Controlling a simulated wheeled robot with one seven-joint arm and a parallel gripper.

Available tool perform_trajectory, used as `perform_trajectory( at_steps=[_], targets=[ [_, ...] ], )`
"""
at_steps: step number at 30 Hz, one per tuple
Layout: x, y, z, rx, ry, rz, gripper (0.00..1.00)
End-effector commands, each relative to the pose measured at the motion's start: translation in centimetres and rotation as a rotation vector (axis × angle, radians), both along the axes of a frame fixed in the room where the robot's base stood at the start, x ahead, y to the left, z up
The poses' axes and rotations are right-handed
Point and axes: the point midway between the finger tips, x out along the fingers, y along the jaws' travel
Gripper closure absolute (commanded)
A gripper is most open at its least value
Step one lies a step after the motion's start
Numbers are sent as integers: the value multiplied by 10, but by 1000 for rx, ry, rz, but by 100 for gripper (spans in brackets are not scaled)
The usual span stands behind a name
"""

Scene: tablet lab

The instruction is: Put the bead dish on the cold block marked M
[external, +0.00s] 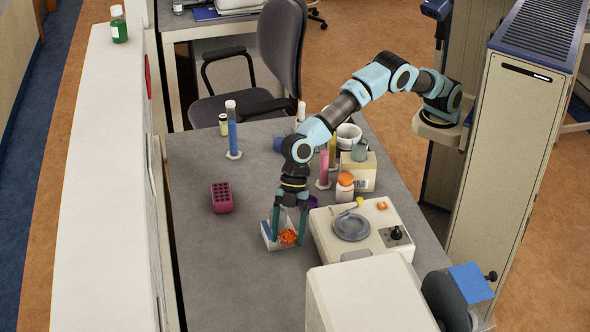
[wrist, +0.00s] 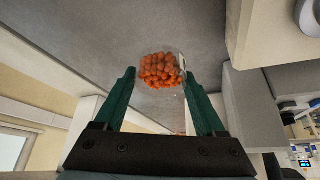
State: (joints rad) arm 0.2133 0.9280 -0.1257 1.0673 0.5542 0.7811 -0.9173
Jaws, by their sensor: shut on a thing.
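The bead dish (wrist: 161,70), a clear dish full of orange beads, sits between the green fingertips of my gripper (wrist: 160,78) in the wrist view. In the external view my gripper (external: 288,238) points down over the grey bench, shut on the dish (external: 287,238). A white block-like thing (external: 267,236) is right beside the left finger, partly hidden by the gripper. I cannot make out a letter M on any block, nor whether the dish touches anything below.
A pale instrument with a round grey plate (external: 352,226) stands close to the right. A magenta tube rack (external: 222,197) is to the left. Bottles and cylinders, one blue (external: 232,132), stand farther back. The grey bench (external: 212,265) is clear at front left.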

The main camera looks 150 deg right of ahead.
Motion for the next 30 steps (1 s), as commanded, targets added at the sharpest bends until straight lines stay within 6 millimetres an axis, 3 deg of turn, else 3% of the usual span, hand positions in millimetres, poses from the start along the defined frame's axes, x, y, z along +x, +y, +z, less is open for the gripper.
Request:
perform_trajectory(
  at_steps=[5, 12, 18, 24, 30],
  targets=[
    [-15, -82, 4, -5, 7, -184, 85],
    [-55, -200, 19, -4, 8, -477, 85],
    [-94, -277, 33, -3, 3, -685, 85],
    [-119, -316, 42, -2, -3, -801, 85],
    [-125, -324, 25, 0, -1, -828, 85]
  ],
)
